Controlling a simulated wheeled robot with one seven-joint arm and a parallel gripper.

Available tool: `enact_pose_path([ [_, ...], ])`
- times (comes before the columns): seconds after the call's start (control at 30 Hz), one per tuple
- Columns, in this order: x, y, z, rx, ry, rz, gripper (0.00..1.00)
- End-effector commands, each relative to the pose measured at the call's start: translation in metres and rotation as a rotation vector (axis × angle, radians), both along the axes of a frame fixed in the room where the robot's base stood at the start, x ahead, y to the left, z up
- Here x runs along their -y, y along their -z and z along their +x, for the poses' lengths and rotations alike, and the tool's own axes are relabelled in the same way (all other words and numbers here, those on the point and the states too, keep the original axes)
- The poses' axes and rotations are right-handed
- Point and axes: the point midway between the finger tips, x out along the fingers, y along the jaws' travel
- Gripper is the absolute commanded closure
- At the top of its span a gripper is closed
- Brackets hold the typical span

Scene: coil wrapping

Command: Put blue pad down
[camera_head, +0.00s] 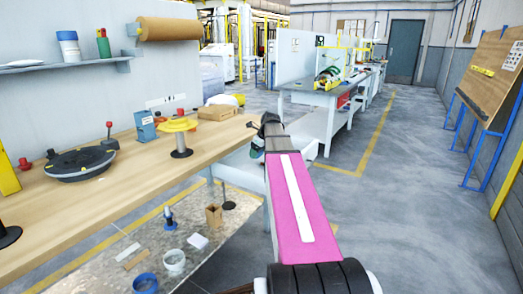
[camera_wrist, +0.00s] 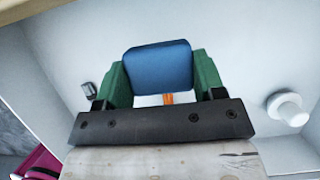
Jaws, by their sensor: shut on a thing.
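The blue pad (camera_wrist: 158,68) is a rounded blue block in the wrist view. It sits between the two green fingers of my gripper (camera_wrist: 163,82), which are shut on it at its left and right sides. A small orange thing (camera_wrist: 168,99) shows just below the pad. In the head view my gripper (camera_head: 257,146) is partly hidden behind my arm, beside the right end of the wooden workbench (camera_head: 105,210). I cannot make out the pad there.
The bench carries a black turntable (camera_head: 80,163), a yellow spool (camera_head: 178,125), a blue box (camera_head: 145,126) and a cardboard box (camera_head: 217,112). Several loose items lie below it. The wrist view shows a white knob (camera_wrist: 290,108) at right. Open floor (camera_head: 420,200) lies to the right.

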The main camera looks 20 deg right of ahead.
Motion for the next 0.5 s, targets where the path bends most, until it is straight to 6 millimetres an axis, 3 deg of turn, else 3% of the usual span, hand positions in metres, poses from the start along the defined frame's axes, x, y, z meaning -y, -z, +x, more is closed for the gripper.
enact_pose_path([
  [0.03, 0.008, 0.000, 0.017, 0.000, 0.000, 0.000, 0.59],
  [0.2, 0.027, 0.000, 0.051, 0.000, -0.001, 0.000, 0.59],
  [0.5, 0.056, 0.000, 0.100, -0.001, 0.000, 0.001, 0.59],
])
